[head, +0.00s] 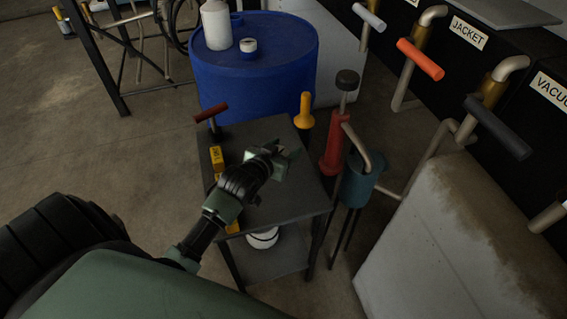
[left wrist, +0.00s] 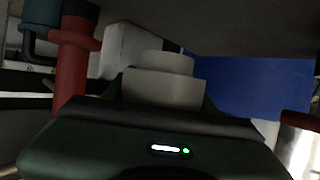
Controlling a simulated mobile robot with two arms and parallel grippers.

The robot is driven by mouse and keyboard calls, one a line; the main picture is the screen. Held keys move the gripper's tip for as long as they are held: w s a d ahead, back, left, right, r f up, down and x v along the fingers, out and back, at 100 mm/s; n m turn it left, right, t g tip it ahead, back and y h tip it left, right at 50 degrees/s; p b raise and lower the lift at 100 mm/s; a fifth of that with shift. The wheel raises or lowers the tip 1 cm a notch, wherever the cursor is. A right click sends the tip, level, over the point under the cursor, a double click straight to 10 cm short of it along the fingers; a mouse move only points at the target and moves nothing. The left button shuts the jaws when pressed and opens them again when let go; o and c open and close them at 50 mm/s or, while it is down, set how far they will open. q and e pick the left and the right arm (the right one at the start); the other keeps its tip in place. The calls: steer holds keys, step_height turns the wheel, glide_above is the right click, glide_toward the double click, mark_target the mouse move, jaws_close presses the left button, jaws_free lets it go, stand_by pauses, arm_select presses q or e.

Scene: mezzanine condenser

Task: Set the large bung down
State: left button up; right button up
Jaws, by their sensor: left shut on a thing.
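My left gripper (head: 285,158) is over the dark top of a small cart (head: 302,195), near the middle. It is shut on the large bung (left wrist: 165,85), a pale grey stepped plug that fills the gap between the fingers in the left wrist view. In that view the cart top (left wrist: 230,25) shows as a dark surface along the upper edge, close to the bung's narrower end. I cannot tell whether they touch. In the head view the gripper hides most or all of the bung. My right gripper is not in view.
Yellow blocks (head: 216,158) and a red-handled tool (head: 211,113) are on the cart's left side. The cart's right front is bare.

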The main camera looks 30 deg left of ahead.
arm_select(q)
step_height(320, 180, down, 6)
steer(key=shift+f+b, duration=0.2)
steer(key=shift+b, duration=0.2)
steer(key=o, duration=1.3)
steer(key=shift+f, duration=0.1)
steer(key=shift+o, duration=0.2)
steer(key=shift+r, duration=0.2)
steer(key=shift+s, duration=0.35)
steer(key=p+v, duration=0.1)
steer(key=v, duration=1)
steer(key=shift+s+r, duration=0.1)
steer(key=shift+s, duration=0.05)
